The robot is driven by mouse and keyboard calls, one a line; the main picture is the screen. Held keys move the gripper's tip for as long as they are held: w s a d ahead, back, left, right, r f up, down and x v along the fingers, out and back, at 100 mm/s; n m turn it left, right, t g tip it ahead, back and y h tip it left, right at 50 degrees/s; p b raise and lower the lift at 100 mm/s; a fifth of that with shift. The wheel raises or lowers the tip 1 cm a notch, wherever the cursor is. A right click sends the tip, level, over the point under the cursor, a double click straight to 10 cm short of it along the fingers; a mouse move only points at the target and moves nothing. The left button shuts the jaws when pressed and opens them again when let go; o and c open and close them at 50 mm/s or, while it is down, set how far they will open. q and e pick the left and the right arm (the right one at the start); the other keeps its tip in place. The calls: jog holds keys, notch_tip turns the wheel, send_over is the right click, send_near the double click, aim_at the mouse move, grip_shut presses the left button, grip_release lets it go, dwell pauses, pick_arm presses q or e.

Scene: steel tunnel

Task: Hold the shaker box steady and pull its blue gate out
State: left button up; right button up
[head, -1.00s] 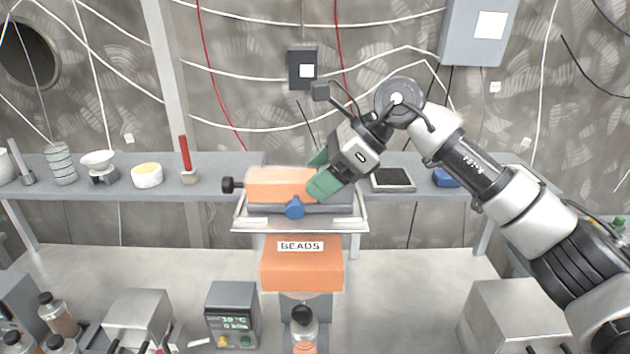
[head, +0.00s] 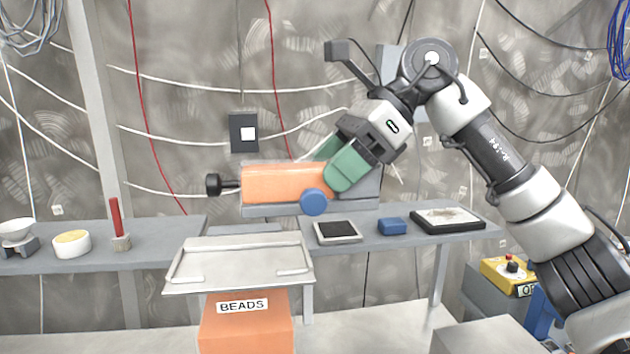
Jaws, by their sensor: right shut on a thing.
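The shaker box (head: 283,183) is an orange block on a grey base, with a black knob at its left end. A round blue piece (head: 313,201) sticks out low on its front; I cannot tell how much of the blue gate lies behind it. My right gripper (head: 345,165) has green fingers and is shut on the box's right end, hiding part of it. My left gripper is not in view.
The metal tray (head: 235,262) is empty, above an orange bin labelled BEADS (head: 243,330). On the grey shelf behind are a black-topped pad (head: 338,232), a blue block (head: 393,226) and a framed board (head: 447,220). A yellow control box (head: 508,272) is at right.

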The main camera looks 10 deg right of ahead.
jog(key=shift+d+r, duration=0.1)
jog(key=shift+w+a+f, duration=1)
jog(key=shift+a+f, duration=0.65)
jog(key=shift+a, duration=0.05)
jog(key=shift+w+a+f, duration=1.05)
jog(key=shift+a+f, duration=0.55)
jog(key=shift+a, duration=0.05)
jog(key=shift+w+a+f, duration=1)
jog(key=shift+a+f, duration=0.65)
jog(key=shift+a, duration=0.05)
jog(key=shift+f, duration=0.65)
